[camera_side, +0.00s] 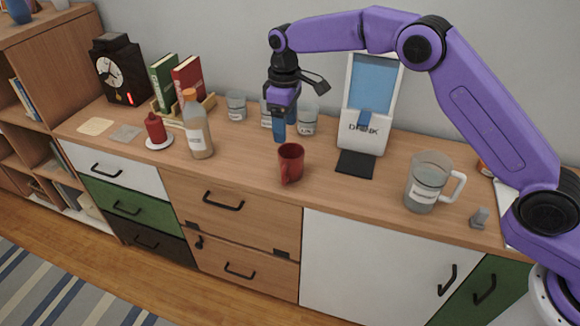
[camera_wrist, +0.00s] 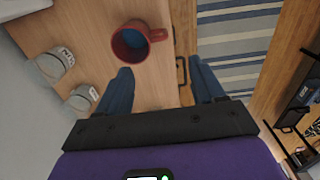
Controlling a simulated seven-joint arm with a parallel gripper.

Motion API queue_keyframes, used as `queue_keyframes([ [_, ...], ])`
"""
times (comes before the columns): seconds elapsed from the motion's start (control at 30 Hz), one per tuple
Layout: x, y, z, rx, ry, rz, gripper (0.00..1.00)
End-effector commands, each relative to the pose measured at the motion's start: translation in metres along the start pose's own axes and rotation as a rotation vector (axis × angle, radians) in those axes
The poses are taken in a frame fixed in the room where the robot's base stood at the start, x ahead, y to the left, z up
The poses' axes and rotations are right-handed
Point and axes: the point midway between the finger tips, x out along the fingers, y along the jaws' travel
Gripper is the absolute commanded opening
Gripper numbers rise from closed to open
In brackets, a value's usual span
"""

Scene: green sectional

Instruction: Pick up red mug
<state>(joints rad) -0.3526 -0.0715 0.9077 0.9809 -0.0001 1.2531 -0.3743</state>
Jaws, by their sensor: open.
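The red mug (camera_side: 291,163) stands upright on the wooden counter near its front edge, with its handle toward the front. In the wrist view the mug (camera_wrist: 130,42) is seen from above, its handle pointing right and its inside bluish. My gripper (camera_side: 279,137) is above the counter, just behind and slightly left of the mug in the side view. In the wrist view my gripper (camera_wrist: 165,80) has its two blue fingers apart, with nothing between them. The mug lies beyond the fingertips, nearer the left finger. Whether a finger touches the mug is not clear.
A white drink dispenser (camera_side: 366,105) stands right of the mug, with a dark mat (camera_side: 356,163) before it. Glass jars (camera_side: 307,120) stand behind my gripper. A bottle (camera_side: 197,130) stands to the left and a clear pitcher (camera_side: 425,185) to the right. The counter around the mug is clear.

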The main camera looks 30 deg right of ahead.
Motion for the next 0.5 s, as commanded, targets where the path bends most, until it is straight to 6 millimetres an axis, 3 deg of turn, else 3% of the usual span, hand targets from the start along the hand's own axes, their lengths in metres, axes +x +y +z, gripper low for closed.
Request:
queue_keyframes([
  [0.5, 0.089, 0.0, 0.001, 0.0, -0.005, -0.002, 0.68],
])
